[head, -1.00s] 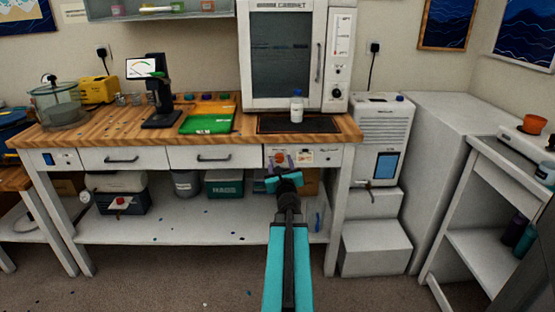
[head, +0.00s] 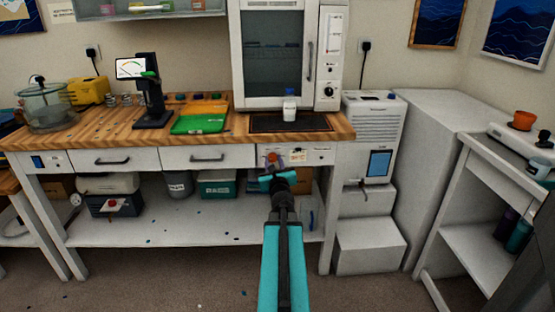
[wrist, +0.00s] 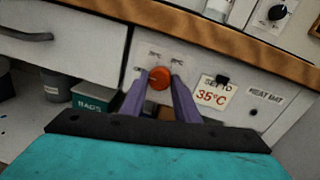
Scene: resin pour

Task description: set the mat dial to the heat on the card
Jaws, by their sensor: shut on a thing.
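The mat dial is an orange-red round knob (wrist: 159,79) on the white front panel under the bench top. It also shows small in the head view (head: 271,157). My gripper (wrist: 160,85) is shut on the dial, with one purple finger on each side of it. Small markings sit above the dial, too blurred to read fully. The card (wrist: 213,93), just right of the dial, reads "SET TO 35°C" and hangs under a dark clip. A "HEAT MAT" label (wrist: 266,93) is further right. The dark heat mat (head: 290,123) lies on the bench, with a white bottle (head: 289,107) on it.
The wooden bench top edge (wrist: 225,40) runs just above the panel. A drawer with a handle (wrist: 25,35) is to the left. A green "RAGS" bin (wrist: 93,97) and a grey bucket (wrist: 57,88) stand on the shelf below. A white cabinet (head: 275,55) stands behind the mat.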

